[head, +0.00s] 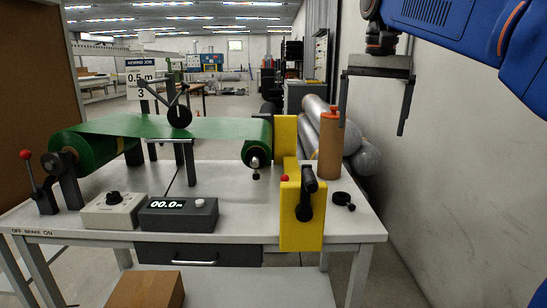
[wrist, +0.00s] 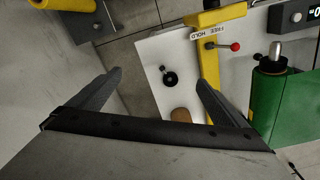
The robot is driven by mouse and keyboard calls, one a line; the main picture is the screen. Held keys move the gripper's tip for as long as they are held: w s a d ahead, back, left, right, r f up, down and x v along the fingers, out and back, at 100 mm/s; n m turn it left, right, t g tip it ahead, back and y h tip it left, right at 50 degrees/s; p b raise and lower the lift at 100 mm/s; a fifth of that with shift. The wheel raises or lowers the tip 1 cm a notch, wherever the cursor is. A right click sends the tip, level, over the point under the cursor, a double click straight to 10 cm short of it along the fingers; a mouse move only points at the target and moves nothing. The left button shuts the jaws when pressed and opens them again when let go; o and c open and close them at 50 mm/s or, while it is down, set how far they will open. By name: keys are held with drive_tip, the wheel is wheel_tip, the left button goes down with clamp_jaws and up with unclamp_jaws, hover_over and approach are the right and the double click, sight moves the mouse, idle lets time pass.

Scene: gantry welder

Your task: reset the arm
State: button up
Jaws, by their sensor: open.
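My gripper (head: 372,126) hangs at the upper right in the head view, in front of the pale wall and above the bench's right end. Its two dark fingers are wide apart and point down, with nothing between them. My blue arm comes in from the upper right corner. In the wrist view my gripper (wrist: 160,77) is also open and empty, over the bench corner. The brown cylinder (head: 330,148) with a red top stands upright at the bench's right end, left of and below my gripper. In the wrist view it is partly hidden.
The bench (head: 225,176) carries green rolls (head: 95,148), a yellow bracket (head: 302,218), a counter (head: 178,215) reading 00.0m, a knob box (head: 114,211) and a small black part (head: 341,198). Silver rolls (head: 364,158) lie behind the bench's right end. A cardboard box (head: 146,290) sits below.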

drive_tip(key=s+d+f+n+t, duration=0.2)
drive_tip(key=s+d+f, duration=0.1)
drive_tip(key=s+f, duration=1)
drive_tip(key=s+d+f+n+t, duration=0.2)
drive_tip(key=s+f, duration=1)
drive_tip(key=f, duration=0.9)
drive_tip(key=shift+s+d+n, duration=0.4)
drive_tip(key=shift+d+n, duration=0.05)
drive_tip(key=shift+n, duration=0.05)
